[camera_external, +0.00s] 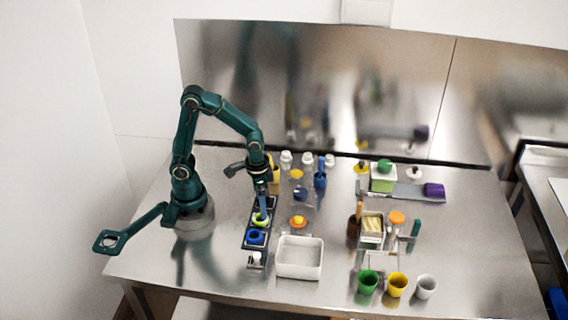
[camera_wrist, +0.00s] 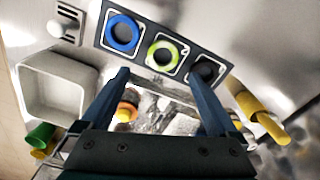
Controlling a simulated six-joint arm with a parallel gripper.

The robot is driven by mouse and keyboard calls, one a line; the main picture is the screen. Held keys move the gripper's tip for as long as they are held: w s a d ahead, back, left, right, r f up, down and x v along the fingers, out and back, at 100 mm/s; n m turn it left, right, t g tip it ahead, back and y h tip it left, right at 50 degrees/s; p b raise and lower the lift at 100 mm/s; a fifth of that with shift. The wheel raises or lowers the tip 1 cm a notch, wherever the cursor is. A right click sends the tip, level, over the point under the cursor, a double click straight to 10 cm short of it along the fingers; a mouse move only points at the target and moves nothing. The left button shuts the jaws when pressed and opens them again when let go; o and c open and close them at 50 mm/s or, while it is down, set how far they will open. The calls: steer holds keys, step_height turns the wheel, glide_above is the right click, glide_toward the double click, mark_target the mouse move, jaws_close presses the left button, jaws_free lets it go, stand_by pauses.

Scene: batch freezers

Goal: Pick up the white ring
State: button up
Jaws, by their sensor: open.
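I cannot make out a white ring clearly in either view. A dark tray (camera_wrist: 128,47) holds a blue ring (camera_wrist: 124,34), a yellow-green ring (camera_wrist: 162,55) and a black ring (camera_wrist: 205,70) in a row, each in its own square. The tray (camera_external: 246,246) also shows in the external view, with the blue ring (camera_external: 255,237) at its near end. My gripper (camera_wrist: 160,76) is open and empty, its fingers pointing toward the tray. In the external view my gripper (camera_external: 262,205) is over the tray, partly covering its far end.
A white bin (camera_external: 300,258) stands right of the tray. A small plate with a white knob (camera_wrist: 58,29) lies beside the tray. An orange and yellow piece (camera_external: 298,222) is nearby. Green, yellow and white cups (camera_external: 426,287) stand at front right. Bottles and boxes crowd the back.

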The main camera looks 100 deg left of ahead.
steer(key=shift+s+a+f, duration=0.1)
steer(key=shift+s+f, duration=0.15)
steer(key=shift+f, duration=2.75)
steer(key=c, duration=1.4)
